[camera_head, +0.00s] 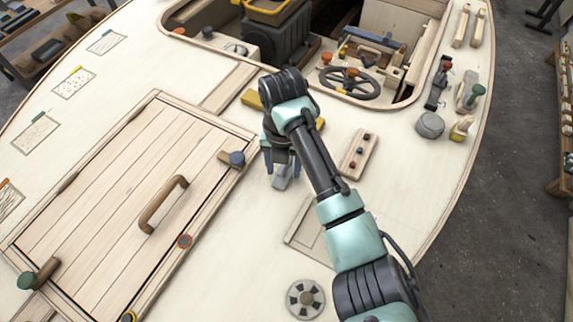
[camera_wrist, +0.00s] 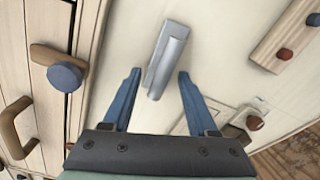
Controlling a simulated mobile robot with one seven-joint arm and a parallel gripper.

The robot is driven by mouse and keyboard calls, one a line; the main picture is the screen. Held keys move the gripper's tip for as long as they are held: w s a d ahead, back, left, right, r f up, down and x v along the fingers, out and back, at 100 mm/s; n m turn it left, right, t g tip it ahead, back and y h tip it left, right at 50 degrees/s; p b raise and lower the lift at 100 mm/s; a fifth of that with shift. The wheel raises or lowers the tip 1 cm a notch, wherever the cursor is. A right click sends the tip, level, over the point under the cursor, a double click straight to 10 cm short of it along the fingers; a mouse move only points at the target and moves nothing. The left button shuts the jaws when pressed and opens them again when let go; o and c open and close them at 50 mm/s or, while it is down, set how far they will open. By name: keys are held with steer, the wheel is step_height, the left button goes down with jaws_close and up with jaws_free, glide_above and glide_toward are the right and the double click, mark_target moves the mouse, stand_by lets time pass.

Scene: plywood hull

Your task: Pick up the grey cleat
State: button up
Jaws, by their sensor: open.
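The grey cleat (camera_wrist: 168,58) is a long, narrow grey bar with a raised ridge, lying on the pale plywood deck in the wrist view. Its near end reaches between the tips of my gripper (camera_wrist: 159,73), whose two blue fingers are open on either side of it with a gap to each. In the head view my gripper (camera_head: 279,170) points down at the deck beside the hatch edge. The grey cleat (camera_head: 281,182) shows there just below the fingers, partly hidden by them.
A wooden hatch (camera_head: 110,200) with a handle (camera_head: 163,203) and a dark-knobbed latch (camera_head: 232,158) lies left of my gripper. A wooden block with coloured knobs (camera_head: 359,154) lies to the right. A round vent (camera_head: 306,299) is at the bottom. A cockpit opening with a steering wheel (camera_head: 349,83) lies beyond.

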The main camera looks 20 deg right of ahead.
jaws_close()
steer(key=shift+r, duration=0.2)
stand_by(0.3)
